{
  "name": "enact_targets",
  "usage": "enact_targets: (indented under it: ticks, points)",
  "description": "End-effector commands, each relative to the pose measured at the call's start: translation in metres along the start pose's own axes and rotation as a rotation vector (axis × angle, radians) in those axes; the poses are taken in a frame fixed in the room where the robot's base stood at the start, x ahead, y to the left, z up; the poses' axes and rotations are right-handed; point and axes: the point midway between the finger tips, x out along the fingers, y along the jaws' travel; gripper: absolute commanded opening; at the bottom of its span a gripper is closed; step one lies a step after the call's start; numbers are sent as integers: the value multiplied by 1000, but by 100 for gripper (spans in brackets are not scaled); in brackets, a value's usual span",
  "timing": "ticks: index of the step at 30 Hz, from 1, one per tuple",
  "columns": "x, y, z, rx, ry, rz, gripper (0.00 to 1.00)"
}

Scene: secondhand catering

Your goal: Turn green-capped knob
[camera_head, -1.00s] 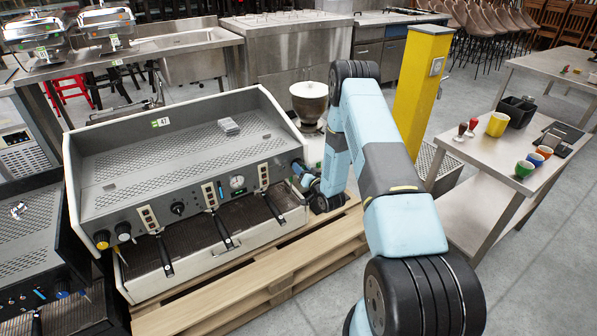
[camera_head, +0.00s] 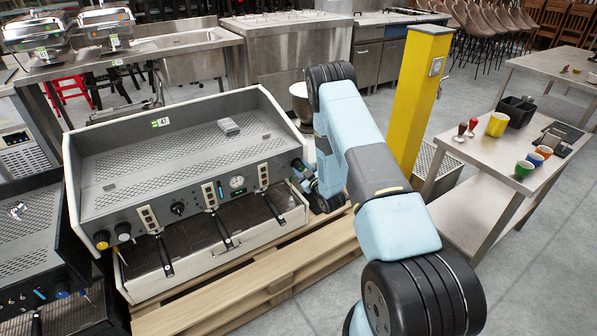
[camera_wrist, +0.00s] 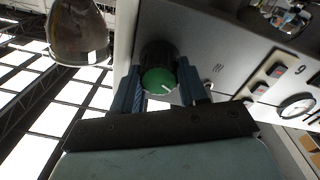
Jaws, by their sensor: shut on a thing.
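The green-capped knob (camera_wrist: 158,78) sits on the front panel of the grey espresso machine (camera_head: 180,160). It has a black ribbed skirt and a white pointer line towards the lower right in the wrist view. My gripper (camera_wrist: 158,88) has one blue finger on each side of the knob and is shut on it. In the head view my gripper (camera_head: 300,167) is at the right end of the machine's front, and the knob is hidden there.
Several portafilters, including a right-hand one (camera_head: 274,208), stick out below the panel. A grinder hopper (camera_head: 300,100) stands behind my arm. A gauge (camera_wrist: 296,108) lies right of the knob. A yellow post (camera_head: 418,100) and a steel table (camera_head: 470,150) stand to the right.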

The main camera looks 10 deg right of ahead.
Motion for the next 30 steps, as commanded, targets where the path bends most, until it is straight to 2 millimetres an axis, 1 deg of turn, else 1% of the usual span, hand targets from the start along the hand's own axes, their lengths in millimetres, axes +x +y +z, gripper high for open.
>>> enact_targets:
  ticks: [1, 6, 15, 21, 30]
  points:
    - [2, -3, -3, -36, 9, -5, 12]
    - [2, -5, -3, -165, 12, -10, 12]
    - [2, -6, -3, -311, 18, -14, 12]
    - [2, -8, -3, -351, 19, -16, 12]
    - [2, -9, -3, -359, 20, -19, 12]
